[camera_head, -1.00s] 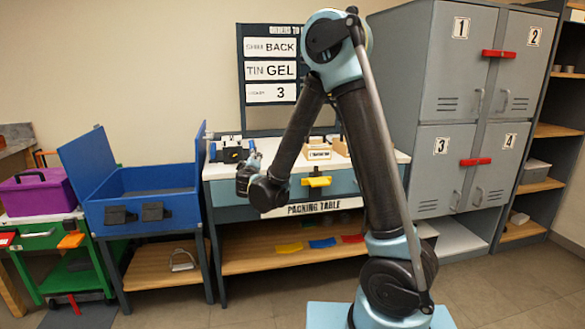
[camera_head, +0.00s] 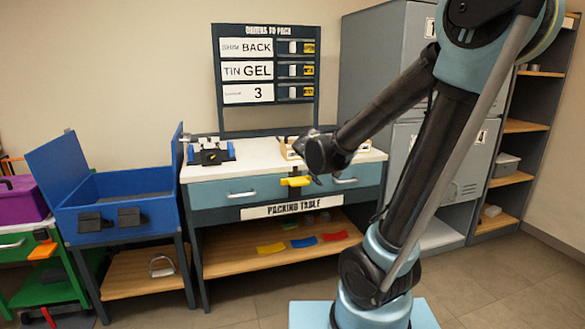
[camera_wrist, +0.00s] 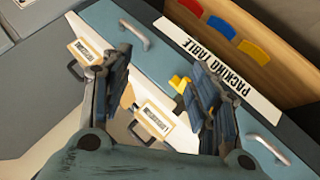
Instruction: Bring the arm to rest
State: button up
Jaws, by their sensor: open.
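My gripper (camera_wrist: 158,90) is open in the wrist view. Nothing is between its fingers, and the packing table shows beyond them. In the head view my gripper is at the end of the dark forearm, in front of and above the packing table (camera_head: 215,196), mostly hidden behind my own wrist. My arm is raised and bent, and its upper part fills the right side of the head view.
A blue open box (camera_head: 125,212) on a stand is left of the table. Grey numbered lockers (camera_head: 385,60) stand at the right, partly behind my arm. A yellow latch (camera_head: 295,181) is on the table front. An orders board (camera_head: 268,108) stands behind. Floor in front is clear.

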jog(key=s+d+f+m+g+y, duration=0.1)
jog(key=s+d+f+g, duration=0.1)
jog(key=s+d, duration=0.35)
jog(key=s+d+f+m+g, duration=0.2)
jog(key=s+d+f, duration=0.1)
jog(key=s, duration=0.6)
jog(key=s+a+f+m+g+y, duration=0.1)
jog(key=s+f, duration=0.3)
jog(key=s, duration=0.8)
jog(key=shift+s+a+f+g+y, duration=0.2)
jog(key=shift+s+g+y, duration=0.05)
jog(key=shift+g+y, duration=0.65)
jog(key=shift+s+a+m, duration=0.1)
jog(key=shift+s+m, duration=0.1)
jog(key=shift+m, duration=0.1)
jog(key=c, duration=0.4)
jog(key=shift+f, duration=0.1)
jog(key=shift+c, duration=0.6)
